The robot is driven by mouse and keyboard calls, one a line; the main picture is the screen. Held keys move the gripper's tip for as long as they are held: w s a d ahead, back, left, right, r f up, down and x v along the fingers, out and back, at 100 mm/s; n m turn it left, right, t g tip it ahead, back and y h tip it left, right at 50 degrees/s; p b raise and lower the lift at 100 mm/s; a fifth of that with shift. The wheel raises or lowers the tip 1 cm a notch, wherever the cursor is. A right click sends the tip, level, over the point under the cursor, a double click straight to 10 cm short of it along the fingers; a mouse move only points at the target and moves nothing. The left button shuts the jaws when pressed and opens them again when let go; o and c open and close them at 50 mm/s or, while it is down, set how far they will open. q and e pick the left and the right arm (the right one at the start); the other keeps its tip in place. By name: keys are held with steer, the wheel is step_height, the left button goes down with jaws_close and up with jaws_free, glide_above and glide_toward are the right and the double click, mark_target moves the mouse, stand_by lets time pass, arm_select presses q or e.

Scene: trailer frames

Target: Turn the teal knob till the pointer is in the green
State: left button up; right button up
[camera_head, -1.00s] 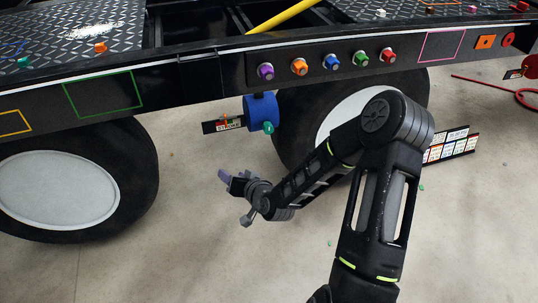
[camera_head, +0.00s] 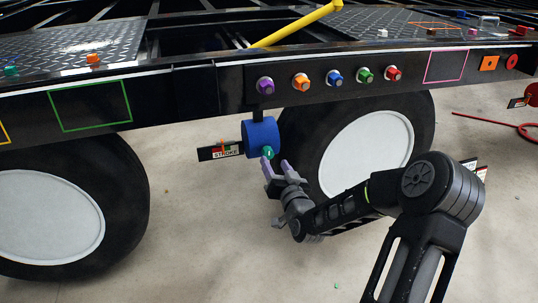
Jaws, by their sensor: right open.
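The small teal knob (camera_head: 267,152) sits on the lower front of the blue cylinder (camera_head: 261,134), which hangs under the trailer rail. A dark plate (camera_head: 208,154) with a white label reading STROKE sticks out left of the cylinder. An orange pointer (camera_head: 222,146) stands over its scale; the coloured zones are too small to read for certain. My right gripper (camera_head: 276,164) is open, its two purple-tipped fingers pointing up just below the knob. The left fingertip is close to the knob; I cannot tell whether it touches. My left gripper is not in view.
The black trailer rail (camera_head: 190,82) runs above, with a row of coloured knobs, including a purple one (camera_head: 265,86). A wheel (camera_head: 365,155) stands close behind my right arm, another (camera_head: 50,215) at left. The floor between them is mostly clear.

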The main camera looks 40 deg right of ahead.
mark_target(270, 154)
steer(key=b+x, duration=0.2)
steer(key=x, duration=0.5)
steer(key=shift+c, duration=0.3)
jaws_close()
